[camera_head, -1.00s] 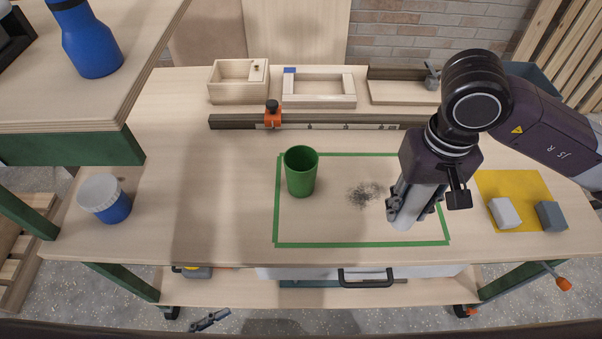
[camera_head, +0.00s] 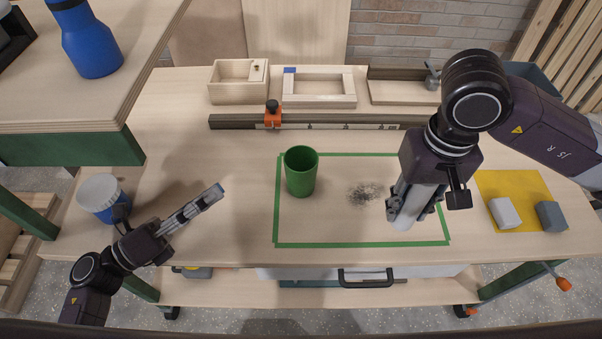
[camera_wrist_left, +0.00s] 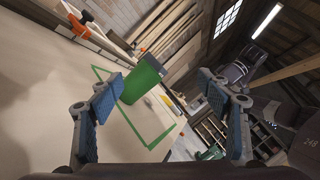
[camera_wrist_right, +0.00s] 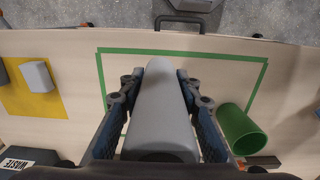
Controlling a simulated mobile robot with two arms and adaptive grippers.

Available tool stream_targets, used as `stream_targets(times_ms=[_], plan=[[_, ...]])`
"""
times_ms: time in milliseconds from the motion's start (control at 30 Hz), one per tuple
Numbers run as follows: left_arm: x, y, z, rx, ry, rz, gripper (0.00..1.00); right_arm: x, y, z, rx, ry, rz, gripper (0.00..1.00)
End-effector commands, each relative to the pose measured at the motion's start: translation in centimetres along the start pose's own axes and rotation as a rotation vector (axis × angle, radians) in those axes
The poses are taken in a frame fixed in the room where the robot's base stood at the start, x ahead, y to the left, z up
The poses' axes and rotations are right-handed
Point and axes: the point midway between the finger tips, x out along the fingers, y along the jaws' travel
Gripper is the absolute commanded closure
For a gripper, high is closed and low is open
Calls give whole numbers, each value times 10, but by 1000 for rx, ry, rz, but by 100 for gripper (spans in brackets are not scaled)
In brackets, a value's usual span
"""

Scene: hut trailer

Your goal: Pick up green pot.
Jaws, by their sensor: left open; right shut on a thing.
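The green pot (camera_head: 301,172) stands upright inside the left part of the green tape outline on the bench. It also shows in the left wrist view (camera_wrist_left: 143,80) and in the right wrist view (camera_wrist_right: 240,128). My left gripper (camera_head: 218,192) is to the left of the pot, apart from it. In the left wrist view its fingers (camera_wrist_left: 163,95) are spread with nothing between them, and the pot lies ahead. My right gripper (camera_head: 414,205) is right of the pot, shut on a light grey cylinder (camera_wrist_right: 160,105) held over the outlined area.
A dark speckled patch (camera_head: 366,194) lies inside the outline. A yellow mat (camera_head: 512,187) with two blocks is at the right. Wooden trays (camera_head: 319,90) and a rail with an orange clamp (camera_head: 272,117) are behind.

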Motion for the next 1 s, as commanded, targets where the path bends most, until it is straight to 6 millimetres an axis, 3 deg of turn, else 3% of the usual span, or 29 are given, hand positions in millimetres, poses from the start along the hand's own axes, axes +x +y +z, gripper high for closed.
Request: stream_targets(times_ms=[200,400,633,1000], plan=[[42,20,-25,429,99,31,29,0,0,0,0,0,0,94],[62,33,-42,721,170,38,29,0,0,0,0,0,0,94],[76,38,-51,845,197,35,29,0,0,0,0,0,0,94],[131,44,-60,846,197,35,29,0,0,0,0,0,0,94]])
